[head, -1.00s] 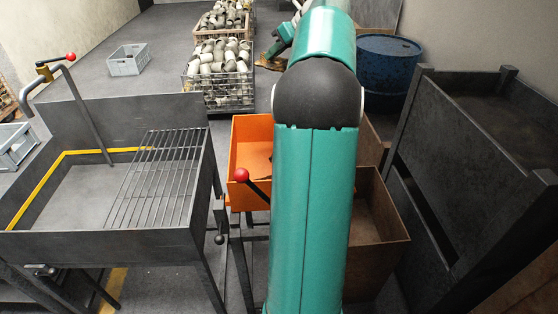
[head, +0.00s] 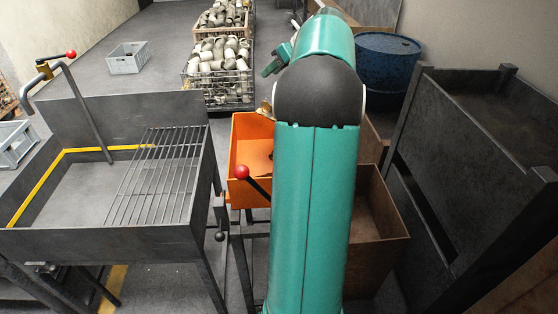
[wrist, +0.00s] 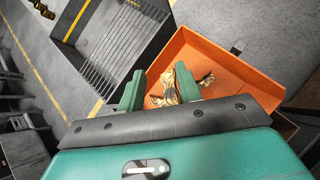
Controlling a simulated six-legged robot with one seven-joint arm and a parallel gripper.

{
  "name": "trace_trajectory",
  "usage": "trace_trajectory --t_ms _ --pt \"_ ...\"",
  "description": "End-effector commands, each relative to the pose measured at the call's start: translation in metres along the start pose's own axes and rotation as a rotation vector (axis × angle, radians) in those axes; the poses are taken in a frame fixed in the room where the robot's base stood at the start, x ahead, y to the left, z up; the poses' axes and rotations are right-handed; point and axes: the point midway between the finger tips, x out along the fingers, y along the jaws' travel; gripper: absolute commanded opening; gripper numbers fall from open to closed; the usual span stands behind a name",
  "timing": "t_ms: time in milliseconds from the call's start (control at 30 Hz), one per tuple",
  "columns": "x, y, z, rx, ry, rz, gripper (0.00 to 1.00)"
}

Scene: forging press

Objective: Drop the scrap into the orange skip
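The scrap (wrist: 166,92) is a crumpled gold-brown piece. In the wrist view it shows between and past my fingertips, against the orange skip (wrist: 235,87), partly hidden behind the right finger. In the head view the scrap (head: 265,109) shows at the skip's far rim, apart from and below the visible green fingertip, partly hidden by my arm. The orange skip (head: 240,135) also shows there, its right side hidden by my arm. My gripper (wrist: 160,86) is over the skip with its fingers apart; orange shows between the left finger and the scrap.
A dark tray bench with a grate (head: 160,170) stands left of the skip, with a red-knobbed lever (head: 241,172) between them. A brown bin (head: 375,220) stands right. Wire baskets of metal parts (head: 218,75) and a blue drum (head: 385,62) are behind.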

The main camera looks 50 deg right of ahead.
Motion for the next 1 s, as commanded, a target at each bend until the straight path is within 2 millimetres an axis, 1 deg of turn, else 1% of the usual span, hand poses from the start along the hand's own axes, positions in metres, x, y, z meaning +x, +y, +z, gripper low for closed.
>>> trace_trajectory --t_ms 267,367,433,567,800,900,1000 --pt "-0.001 0.000 0.000 0.001 0.001 0.000 0.34" --pt "-0.006 0.000 0.000 0.000 0.000 -0.001 0.34" --pt "-0.014 -0.001 0.000 0.000 0.000 -0.002 0.34" --pt "-0.038 0.000 0.000 -0.001 -0.001 -0.003 0.34" --pt "-0.092 -0.001 0.000 0.000 -0.001 -0.003 0.34" --pt "-0.112 0.000 0.000 0.000 -0.001 -0.004 0.34" --pt "-0.126 0.000 0.000 0.000 -0.001 -0.003 0.34"
